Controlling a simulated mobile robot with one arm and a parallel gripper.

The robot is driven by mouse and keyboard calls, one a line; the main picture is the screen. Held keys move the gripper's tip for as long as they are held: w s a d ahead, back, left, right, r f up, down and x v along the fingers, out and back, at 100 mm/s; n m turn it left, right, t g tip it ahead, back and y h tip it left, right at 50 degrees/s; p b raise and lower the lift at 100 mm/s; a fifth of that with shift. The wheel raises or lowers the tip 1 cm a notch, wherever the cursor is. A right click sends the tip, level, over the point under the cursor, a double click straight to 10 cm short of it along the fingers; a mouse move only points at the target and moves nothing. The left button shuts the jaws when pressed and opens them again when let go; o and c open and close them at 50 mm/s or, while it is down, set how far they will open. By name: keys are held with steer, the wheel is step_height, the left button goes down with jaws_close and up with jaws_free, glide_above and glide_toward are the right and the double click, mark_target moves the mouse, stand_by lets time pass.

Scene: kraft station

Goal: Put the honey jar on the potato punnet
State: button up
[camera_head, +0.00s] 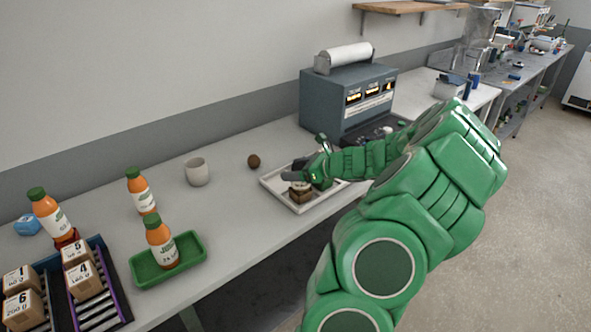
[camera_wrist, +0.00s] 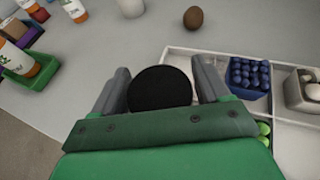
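In the wrist view the honey jar shows as a round black lid (camera_wrist: 160,88) between the two fingers of my gripper (camera_wrist: 161,82). The fingers lie close against both sides of it, and its body is hidden below the lid. In the head view my gripper (camera_head: 300,176) is over the white tray's left part, pointing down. A small brown punnet (camera_head: 301,196), likely the potato punnet, is right under it. A pale patch shows between punnet and fingers; whether the jar touches the punnet I cannot tell.
The white tray (camera_head: 273,184) also holds a blueberry punnet (camera_wrist: 248,78) and a grey punnet with a pale item (camera_wrist: 306,90). A brown egg-shaped thing (camera_head: 254,161) and a white cup (camera_head: 198,172) stand behind. Juice bottles (camera_head: 141,192) and a green tray (camera_head: 190,246) are left.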

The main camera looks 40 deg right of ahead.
steer(key=shift+o, duration=0.9)
steer(key=shift+r, duration=0.15)
steer(key=v, duration=1.2)
steer(key=w+a+r+n+g+y, duration=0.2)
steer(key=a+n, duration=0.2)
steer(key=a, duration=0.4)
steer(key=w+a+r+n+g+y, duration=0.15)
steer(key=a+n, duration=0.25)
steer(key=a, duration=0.5)
steer(key=s+a+r+n+g, duration=0.1)
steer(key=s+a+n+g, duration=0.25)
steer(key=a, duration=0.55)
steer(key=s+a+r+n+g, duration=0.1)
steer(key=s+a+n+g, duration=0.15)
steer(key=a+n, duration=0.4)
steer(key=s+a+n+g+h, duration=0.35)
steer(key=s+a+n, duration=0.25)
steer(key=s+a, duration=0.45)
steer(key=s+d+n+g+h, duration=0.1)
steer(key=s+n+h, duration=0.4)
steer(key=s, duration=0.7)
steer(key=n, duration=0.2)
steer(key=shift+f+n, duration=0.15)
steer(key=shift+n, duration=0.15)
